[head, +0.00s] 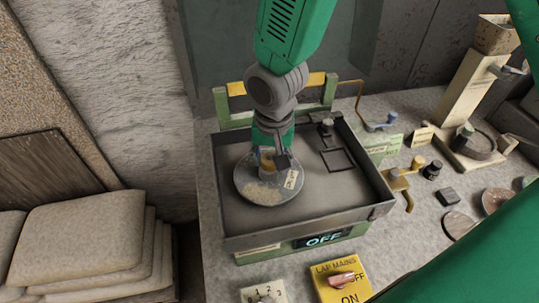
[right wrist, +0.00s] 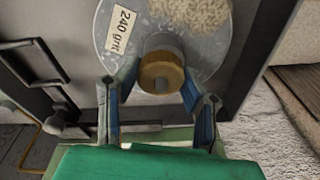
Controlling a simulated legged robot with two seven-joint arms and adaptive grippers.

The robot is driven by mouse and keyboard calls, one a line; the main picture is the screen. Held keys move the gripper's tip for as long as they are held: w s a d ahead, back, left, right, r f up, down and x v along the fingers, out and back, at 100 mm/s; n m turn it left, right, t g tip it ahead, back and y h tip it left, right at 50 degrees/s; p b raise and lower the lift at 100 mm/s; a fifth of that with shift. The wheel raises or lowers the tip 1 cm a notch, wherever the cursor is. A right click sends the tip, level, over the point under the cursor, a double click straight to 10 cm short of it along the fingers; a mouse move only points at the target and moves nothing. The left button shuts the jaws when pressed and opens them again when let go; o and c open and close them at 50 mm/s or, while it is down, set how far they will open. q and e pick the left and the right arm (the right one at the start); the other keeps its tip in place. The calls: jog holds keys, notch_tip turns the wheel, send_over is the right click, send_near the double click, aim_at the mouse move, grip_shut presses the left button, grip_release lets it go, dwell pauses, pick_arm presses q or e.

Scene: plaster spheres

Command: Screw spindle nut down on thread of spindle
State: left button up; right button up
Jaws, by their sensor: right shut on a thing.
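The brass-coloured spindle nut (right wrist: 160,70) sits at the centre of a grey round lap plate labelled 240 grit (right wrist: 208,62). My right gripper (right wrist: 158,80) is shut on the nut, one finger on each side. In the head view the right gripper (head: 272,157) comes down from above and partly covers the nut (head: 266,161) over the plate (head: 262,193). How far down the nut sits cannot be told. My left gripper is not in view.
The plate lies in a grey walled tray (head: 325,205) whose front display (head: 323,240) reads OFF. A yellow lap mains switch box (head: 342,280) and a 1-2-3 dial (head: 264,292) stand in front. Brass taps (head: 402,181) are at right; stacked sacks (head: 85,240) at left.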

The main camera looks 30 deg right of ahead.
jog(key=m+p, duration=0.2)
jog(key=m, duration=0.3)
jog(key=shift+r+h, duration=0.15)
jog(key=shift+h, duration=0.15)
jog(key=shift+m, duration=1.1)
jog(key=m, duration=0.4)
jog(key=shift+w+d+g+h, duration=0.1)
jog(key=shift+w+g+h, duration=0.05)
jog(key=shift+g+h, duration=0.2)
grip_shut()
jog(key=m, duration=0.6)
jog(key=shift+g, duration=0.35)
